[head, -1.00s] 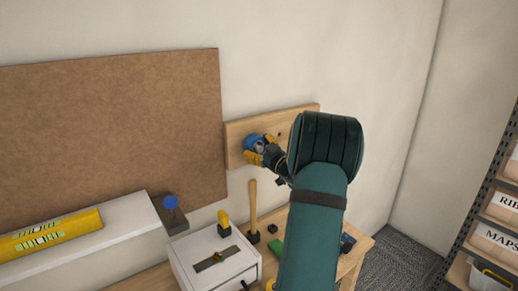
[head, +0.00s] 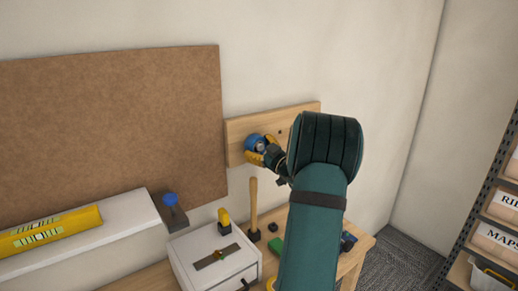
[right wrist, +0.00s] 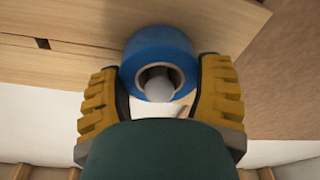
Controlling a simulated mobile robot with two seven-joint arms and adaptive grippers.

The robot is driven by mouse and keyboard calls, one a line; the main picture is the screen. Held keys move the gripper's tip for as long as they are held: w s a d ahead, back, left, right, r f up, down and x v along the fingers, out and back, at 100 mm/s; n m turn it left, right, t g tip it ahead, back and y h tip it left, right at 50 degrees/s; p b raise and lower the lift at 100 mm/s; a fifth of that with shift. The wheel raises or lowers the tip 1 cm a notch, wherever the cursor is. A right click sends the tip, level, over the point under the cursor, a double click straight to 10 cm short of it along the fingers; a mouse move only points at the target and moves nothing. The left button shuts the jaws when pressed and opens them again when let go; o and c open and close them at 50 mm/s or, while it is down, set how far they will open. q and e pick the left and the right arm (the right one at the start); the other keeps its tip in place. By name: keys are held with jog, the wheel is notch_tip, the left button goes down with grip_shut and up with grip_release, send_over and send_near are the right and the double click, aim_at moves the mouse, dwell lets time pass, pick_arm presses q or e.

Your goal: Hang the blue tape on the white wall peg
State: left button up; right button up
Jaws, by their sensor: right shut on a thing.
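The blue tape (head: 253,140) is a ring at the left part of a pale wooden board on the wall. My right gripper (head: 264,153) is shut on it. In the right wrist view the yellow-padded fingers (right wrist: 160,95) flank the blue tape (right wrist: 151,42), and its open hole faces the camera. The rounded end of the white peg (right wrist: 158,84) shows inside that hole, near its lower edge in the picture. The ring looks close to the board; whether it touches is unclear. My left gripper is out of view.
The wooden board (head: 300,117) has a dark hole right of the tape. Below stand a white drawer box (head: 190,250), a wooden-handled tool (head: 253,205) and a blue-topped item (head: 171,199) by the shelf. Clear wall lies above.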

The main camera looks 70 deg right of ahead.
jog(key=o, duration=1.2)
jog(key=shift+f, duration=0.1)
jog(key=shift+s, duration=0.1)
jog(key=v, duration=1.2)
jog(key=shift+a, duration=0.1)
